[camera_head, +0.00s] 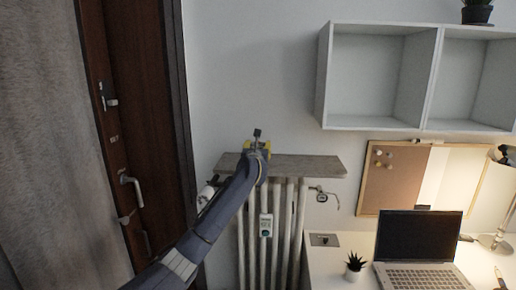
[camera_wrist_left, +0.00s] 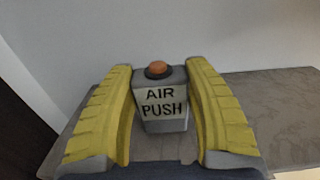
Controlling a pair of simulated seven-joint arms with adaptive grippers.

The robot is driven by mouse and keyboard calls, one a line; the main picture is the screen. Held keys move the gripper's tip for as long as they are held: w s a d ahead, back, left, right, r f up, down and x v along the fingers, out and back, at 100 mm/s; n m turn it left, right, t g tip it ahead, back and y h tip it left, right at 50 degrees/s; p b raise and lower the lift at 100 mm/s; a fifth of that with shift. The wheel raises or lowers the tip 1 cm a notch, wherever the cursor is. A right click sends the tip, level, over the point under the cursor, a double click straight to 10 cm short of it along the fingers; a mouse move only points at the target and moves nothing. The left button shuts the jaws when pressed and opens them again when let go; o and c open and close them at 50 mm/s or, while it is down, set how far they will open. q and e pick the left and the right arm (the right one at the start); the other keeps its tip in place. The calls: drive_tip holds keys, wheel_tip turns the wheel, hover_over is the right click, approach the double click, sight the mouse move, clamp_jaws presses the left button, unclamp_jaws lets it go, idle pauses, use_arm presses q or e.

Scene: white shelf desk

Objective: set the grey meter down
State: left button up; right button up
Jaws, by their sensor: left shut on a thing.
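The grey meter (camera_wrist_left: 164,108) is a small grey box lettered "AIR PUSH" with an orange-brown button on top. It stands upright between the yellow fingers of my left gripper (camera_wrist_left: 162,115), which is shut on it. In the head view, the left gripper (camera_head: 257,147) is over the wooden shelf board (camera_head: 305,165) above the radiator, and the dark top of the meter (camera_head: 257,133) shows just beyond it. I cannot tell whether the meter's base touches the board (camera_wrist_left: 275,100). My right gripper is not in view.
The board is clear on both sides of the gripper, with the wall behind. A small device (camera_head: 265,225) hangs on the radiator (camera_head: 284,225). A desk (camera_head: 335,265) with a laptop (camera_head: 418,240) and a plant (camera_head: 355,263) is at right, under white wall cubbies (camera_head: 375,75).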

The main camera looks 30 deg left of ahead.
use_arm(q)
drive_tip(key=o, duration=1.2)
drive_tip(key=shift+f, duration=0.15)
